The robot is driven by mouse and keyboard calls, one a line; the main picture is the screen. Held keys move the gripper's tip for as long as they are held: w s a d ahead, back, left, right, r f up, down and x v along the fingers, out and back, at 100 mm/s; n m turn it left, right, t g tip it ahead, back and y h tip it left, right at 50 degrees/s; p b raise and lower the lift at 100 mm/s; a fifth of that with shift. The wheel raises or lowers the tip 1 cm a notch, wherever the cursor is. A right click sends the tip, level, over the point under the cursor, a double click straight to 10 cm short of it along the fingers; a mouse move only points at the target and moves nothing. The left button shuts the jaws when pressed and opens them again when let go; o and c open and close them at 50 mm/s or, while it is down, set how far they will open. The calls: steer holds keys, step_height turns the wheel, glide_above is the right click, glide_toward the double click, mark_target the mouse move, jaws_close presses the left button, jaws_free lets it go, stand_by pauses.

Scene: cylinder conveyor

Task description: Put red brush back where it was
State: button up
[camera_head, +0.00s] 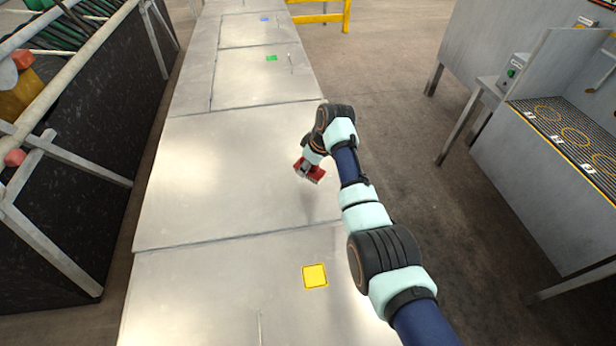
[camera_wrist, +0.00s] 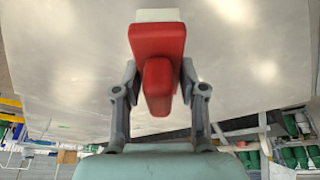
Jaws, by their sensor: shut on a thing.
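The red brush (camera_head: 315,173) is held by my gripper (camera_head: 304,171) over the metal table, left of my arm. In the wrist view the red brush (camera_wrist: 157,42) shows its red body and handle, with a pale bristle end at the top of the picture. My gripper (camera_wrist: 158,85) is shut on it, one finger at each side of the handle. A faint shadow lies on the table under the brush, which appears to be off the surface.
The long metal table (camera_head: 220,180) is mostly bare. A yellow square (camera_head: 315,276) lies near its front, a green square (camera_head: 271,58) and a blue square (camera_head: 264,19) farther back. A conveyor frame (camera_head: 60,150) stands at left, a grey station with ringed spots (camera_head: 562,125) at right.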

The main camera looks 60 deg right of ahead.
mark_target(308, 176)
steer(key=shift+f+b, duration=0.55)
steer(key=shift+f, duration=1.7)
steer(key=o, duration=1.2)
steer(key=p+v, duration=0.3)
steer(key=v, duration=0.9)
steer(key=shift+r, duration=0.2)
